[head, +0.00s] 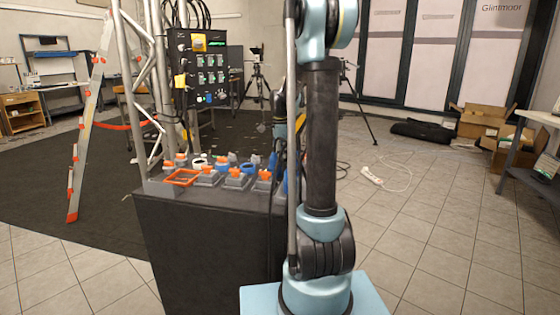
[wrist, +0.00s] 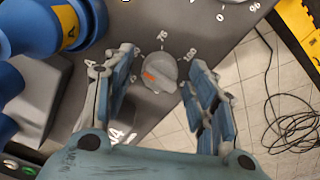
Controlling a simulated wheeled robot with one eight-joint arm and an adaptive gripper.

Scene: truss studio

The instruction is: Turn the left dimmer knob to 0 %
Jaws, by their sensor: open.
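A round grey dimmer knob (wrist: 159,72) with an orange-red mark on its left side sits on a dark grey panel (wrist: 215,42) in the wrist view. White figures 75 and 100 are printed around it; part of the scale is hidden by my fingers. My gripper (wrist: 160,65) is open, with one finger left of the knob and one right of it. I cannot tell whether either finger touches it. Part of another scale, with 0 and %, shows at the top right of the panel. In the head view I cannot make out the knob or my gripper.
Large blue connectors (wrist: 50,30) stand close left of my gripper in the wrist view. A black cable (wrist: 290,120) lies on the tiled floor beyond the panel's edge. In the head view, a black case (head: 205,235) carries several orange and grey parts beside a metal truss (head: 150,75).

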